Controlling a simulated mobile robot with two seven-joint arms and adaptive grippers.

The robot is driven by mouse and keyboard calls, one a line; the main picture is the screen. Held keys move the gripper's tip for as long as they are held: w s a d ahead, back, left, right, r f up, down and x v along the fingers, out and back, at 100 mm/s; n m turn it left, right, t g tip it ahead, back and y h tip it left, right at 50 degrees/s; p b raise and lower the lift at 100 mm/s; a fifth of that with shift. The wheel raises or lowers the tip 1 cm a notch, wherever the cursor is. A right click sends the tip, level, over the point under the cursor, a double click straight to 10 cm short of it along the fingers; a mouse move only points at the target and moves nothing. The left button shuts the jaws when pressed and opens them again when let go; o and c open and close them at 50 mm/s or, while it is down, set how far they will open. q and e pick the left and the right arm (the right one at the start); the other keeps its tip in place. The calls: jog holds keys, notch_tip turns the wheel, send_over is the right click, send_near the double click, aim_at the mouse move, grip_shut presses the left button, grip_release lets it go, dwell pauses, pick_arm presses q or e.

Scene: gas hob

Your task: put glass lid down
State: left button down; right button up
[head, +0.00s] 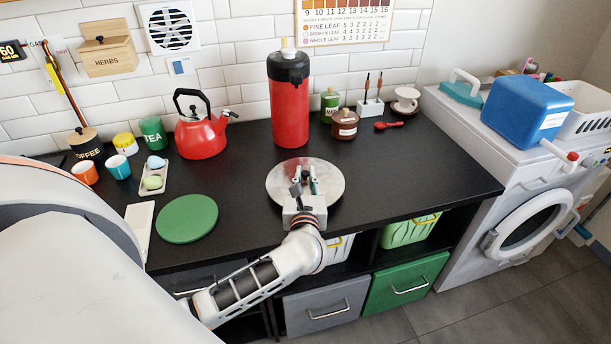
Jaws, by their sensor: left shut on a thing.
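The glass lid (332,183) shows as a pale grey, see-through round disc over the front middle of the black worktop. My left gripper (305,178) reaches in from the front and is shut on the lid near its middle. The fingers hide the lid's knob and part of its centre. The lid looks about level; I cannot tell whether it touches the worktop or hangs just above it. My right gripper is not in view.
A tall red flask (290,105) stands behind the lid. A red kettle (200,130) is at the back left, and a green round mat (187,218) lies to the left. A brown lidded pot (344,124) stands behind right. The black worktop (420,165) is clear to the right.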

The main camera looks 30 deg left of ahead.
pick_arm(q)
jog(key=shift+f+b, duration=0.3)
jog(key=shift+f, duration=0.15)
jog(key=shift+f, duration=0.1)
jog(key=c, duration=2)
grip_release()
jog(key=shift+o, duration=0.2)
